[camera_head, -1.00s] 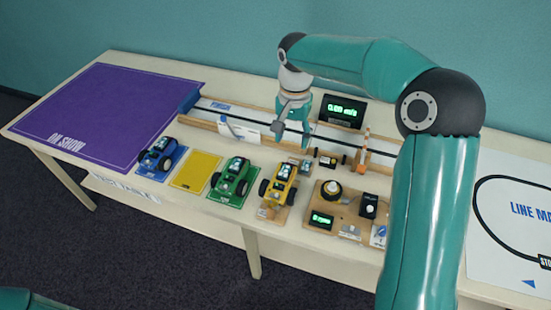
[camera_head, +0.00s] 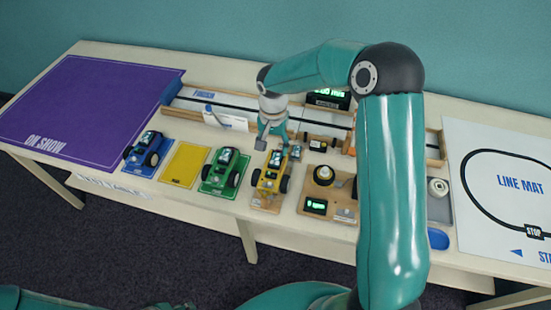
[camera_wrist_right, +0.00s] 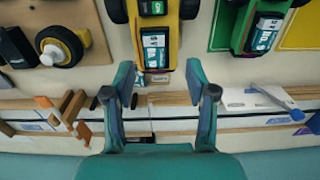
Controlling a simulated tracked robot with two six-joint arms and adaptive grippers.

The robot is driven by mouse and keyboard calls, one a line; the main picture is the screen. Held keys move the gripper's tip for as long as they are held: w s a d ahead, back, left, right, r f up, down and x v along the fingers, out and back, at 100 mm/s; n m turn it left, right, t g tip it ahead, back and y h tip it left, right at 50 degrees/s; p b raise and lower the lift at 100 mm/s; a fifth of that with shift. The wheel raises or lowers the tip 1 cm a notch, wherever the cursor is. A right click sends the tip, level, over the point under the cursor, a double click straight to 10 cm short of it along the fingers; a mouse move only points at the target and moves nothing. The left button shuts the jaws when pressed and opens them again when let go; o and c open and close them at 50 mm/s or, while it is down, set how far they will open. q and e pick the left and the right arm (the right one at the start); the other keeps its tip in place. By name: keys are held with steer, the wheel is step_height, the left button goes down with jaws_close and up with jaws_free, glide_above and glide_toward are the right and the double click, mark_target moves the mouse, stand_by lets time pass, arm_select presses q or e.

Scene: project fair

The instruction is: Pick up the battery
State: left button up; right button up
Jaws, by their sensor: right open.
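A blue-and-white labelled block that looks like a battery sits on the yellow car (camera_head: 270,178). It shows in the wrist view as a battery (camera_wrist_right: 154,48) on the yellow car (camera_wrist_right: 174,38). My right gripper (camera_head: 271,139) is open and empty above the far end of this car. In the wrist view its two fingers (camera_wrist_right: 160,82) stand apart, with a small tag (camera_wrist_right: 157,78) between them in the picture. Another small grey-blue block (camera_head: 295,152) lies to the right of the yellow car. My left gripper is not in view.
A green car (camera_head: 224,170) and a blue car (camera_head: 147,148) stand to the left on coloured mats, with an empty yellow mat (camera_head: 185,164) between. A wooden track (camera_head: 190,103) runs behind. A test board with a green display (camera_head: 316,206) is on the right. The purple mat (camera_head: 80,110) is clear.

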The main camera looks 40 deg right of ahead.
mark_target(276, 158)
steer(key=f, duration=0.1)
steer(key=f+p, duration=0.1)
steer(key=f, duration=0.2)
steer(key=shift+s+d+p, duration=0.2)
steer(key=shift+d+p, duration=0.15)
steer(key=shift+f, duration=0.65)
jaws_close()
steer(key=shift+r, duration=0.2)
